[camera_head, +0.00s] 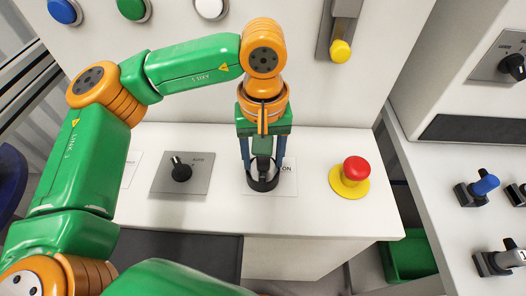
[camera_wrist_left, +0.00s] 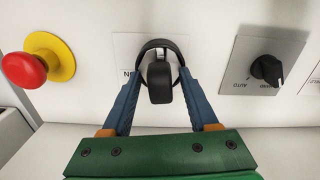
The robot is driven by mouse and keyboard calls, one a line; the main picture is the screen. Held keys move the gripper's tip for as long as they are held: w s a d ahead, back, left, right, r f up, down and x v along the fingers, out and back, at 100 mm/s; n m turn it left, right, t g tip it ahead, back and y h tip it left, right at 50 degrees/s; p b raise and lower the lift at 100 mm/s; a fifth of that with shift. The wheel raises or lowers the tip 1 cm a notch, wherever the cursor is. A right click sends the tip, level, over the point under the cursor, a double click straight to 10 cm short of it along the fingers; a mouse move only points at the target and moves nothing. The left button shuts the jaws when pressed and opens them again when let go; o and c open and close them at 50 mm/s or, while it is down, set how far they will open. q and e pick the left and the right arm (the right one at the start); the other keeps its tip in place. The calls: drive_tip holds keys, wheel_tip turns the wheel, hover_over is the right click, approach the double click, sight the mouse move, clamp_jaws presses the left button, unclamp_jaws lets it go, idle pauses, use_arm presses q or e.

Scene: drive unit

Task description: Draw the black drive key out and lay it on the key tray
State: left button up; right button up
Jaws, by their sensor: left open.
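The black drive key (camera_wrist_left: 159,85) stands in a dark round collar on the white console, in front of a white label reading "ON". In the head view the key (camera_head: 262,166) is between the two blue fingers, partly hidden by them. My left gripper (camera_head: 263,176) reaches down over it from above. In the left wrist view its fingers (camera_wrist_left: 158,76) are open, one on each side of the key, with gaps showing between them and the key's head. I cannot make out the key tray for certain. My right gripper is not in view.
A red stop button on a yellow base (camera_head: 354,172) is right of the key, and a black rotary switch on a grey plate (camera_head: 181,170) is left. A yellow-tipped lever (camera_head: 340,50) hangs on the panel behind. A green bin (camera_head: 408,262) is low at right.

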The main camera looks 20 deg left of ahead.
use_arm(q)
drive_tip(key=shift+s+r, duration=0.1)
drive_tip(key=shift+r, duration=0.1)
drive_tip(key=shift+s, duration=0.15)
drive_tip(key=c, duration=0.3)
drive_tip(key=shift+d+r, duration=0.1)
clamp_jaws()
drive_tip(key=shift+r+p, duration=1.55)
drive_tip(key=shift+r, duration=0.35)
drive_tip(key=shift+r+p, duration=0.4)
drive_tip(key=shift+r, duration=0.15)
